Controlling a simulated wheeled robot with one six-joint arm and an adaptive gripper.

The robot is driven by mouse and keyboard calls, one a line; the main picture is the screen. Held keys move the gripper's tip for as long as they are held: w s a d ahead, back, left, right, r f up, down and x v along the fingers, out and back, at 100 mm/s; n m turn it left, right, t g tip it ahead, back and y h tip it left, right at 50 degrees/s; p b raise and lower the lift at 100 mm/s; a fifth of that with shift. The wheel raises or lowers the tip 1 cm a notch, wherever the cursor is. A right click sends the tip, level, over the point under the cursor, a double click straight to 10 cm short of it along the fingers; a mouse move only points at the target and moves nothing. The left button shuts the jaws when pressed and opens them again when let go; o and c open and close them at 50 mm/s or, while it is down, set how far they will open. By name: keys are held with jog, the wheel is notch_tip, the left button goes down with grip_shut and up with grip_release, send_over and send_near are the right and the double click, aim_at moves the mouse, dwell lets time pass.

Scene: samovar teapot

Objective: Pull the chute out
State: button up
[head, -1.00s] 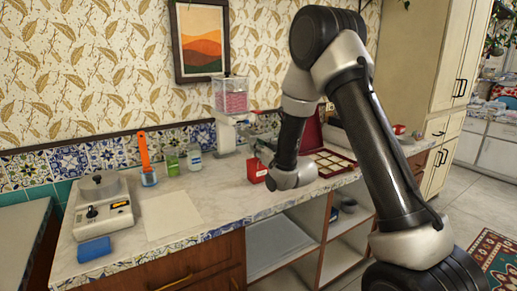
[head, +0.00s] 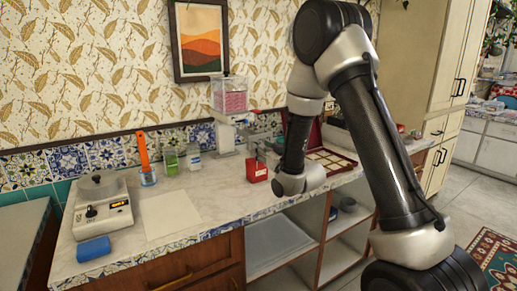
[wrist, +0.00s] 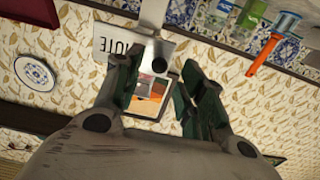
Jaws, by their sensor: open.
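A white dispenser (head: 227,135) with a clear bin of pink bits (head: 229,97) stands against the tiled wall. A small part with a red tip sticks out at its right, but I cannot tell for sure which part is the chute. My gripper is largely hidden beside my forearm in the head view, just right of the dispenser. In the wrist view my gripper (wrist: 160,88) is open, its two dark green fingers apart with nothing held. A white piece with dark lettering (wrist: 122,44) and a round dark knob (wrist: 158,65) show beyond the fingertips.
An open case (head: 325,160) lies to the right.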

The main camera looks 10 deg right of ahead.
jog(key=v, duration=0.4)
jog(key=shift+s, duration=0.15)
jog(key=shift+d, duration=0.1)
jog(key=s+d+r+m+g+h, duration=0.1)
jog(key=s+d+r+g+h, duration=0.2)
jog(key=s, duration=0.4)
jog(key=s+d+r+m+g+h, duration=0.1)
jog(key=s+d+r+g, duration=0.2)
jog(key=s+d, duration=0.25)
jog(key=s+d+r+m+g+h, duration=0.1)
jog(key=s+d+r+g, duration=0.2)
jog(key=s, duration=0.4)
jog(key=s+d+g, duration=0.1)
jog(key=s+g, duration=0.3)
jog(key=s, duration=1.3)
jog(key=shift+s+m+h, duration=0.3)
jog(key=shift+s, duration=0.05)
